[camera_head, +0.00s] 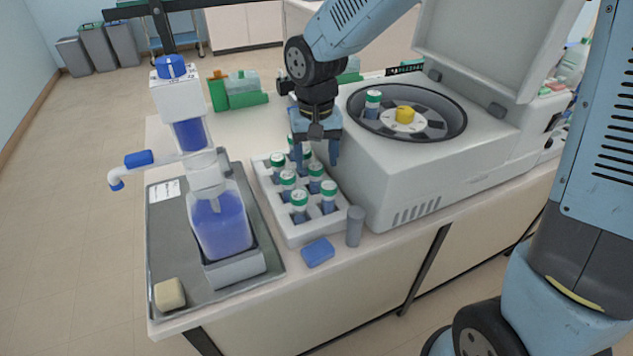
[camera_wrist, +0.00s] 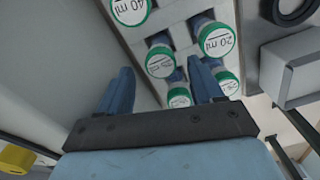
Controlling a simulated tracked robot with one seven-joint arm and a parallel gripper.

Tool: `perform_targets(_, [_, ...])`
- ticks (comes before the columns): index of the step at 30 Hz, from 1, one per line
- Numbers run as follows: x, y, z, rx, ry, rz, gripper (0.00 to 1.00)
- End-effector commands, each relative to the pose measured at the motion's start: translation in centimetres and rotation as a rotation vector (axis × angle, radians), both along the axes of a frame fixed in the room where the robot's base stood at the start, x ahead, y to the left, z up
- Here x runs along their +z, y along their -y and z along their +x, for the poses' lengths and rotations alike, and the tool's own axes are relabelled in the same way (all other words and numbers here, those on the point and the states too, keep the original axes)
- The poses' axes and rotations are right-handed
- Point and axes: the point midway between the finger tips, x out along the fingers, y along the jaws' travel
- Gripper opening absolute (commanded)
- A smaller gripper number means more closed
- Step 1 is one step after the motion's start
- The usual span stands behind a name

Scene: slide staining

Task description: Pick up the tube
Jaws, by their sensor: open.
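Several tubes with green-rimmed white caps stand upright in a white rack (camera_head: 294,232) on the bench, left of the centrifuge. A front tube (camera_head: 299,204) and one to its right (camera_head: 328,196) show clearly. My gripper (camera_head: 318,158) is open above the back part of the rack, and its fingers partly hide the tubes there. In the wrist view, the two fingers of my gripper (camera_wrist: 165,90) point toward the rack, with a tube cap (camera_wrist: 160,62) showing just beyond the gap between them. I cannot tell whether a tube is between the fingers. Another tube (camera_head: 372,103) stands in the centrifuge rotor.
The open centrifuge (camera_head: 395,180) stands close on the right of my gripper. A dispenser bottle with blue liquid (camera_head: 220,225) stands on a grey tray (camera_head: 165,245) at left.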

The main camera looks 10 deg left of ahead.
Motion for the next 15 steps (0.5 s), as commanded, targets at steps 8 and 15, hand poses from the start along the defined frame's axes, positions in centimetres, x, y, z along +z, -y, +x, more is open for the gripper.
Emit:
perform_targets(8, [-2.9, 0.1, -0.8, 0.002, -0.003, -0.001, 0.66])
perform_targets(15, [-5.1, 0.1, -0.8, 0.001, -0.001, 0.000, 0.66])
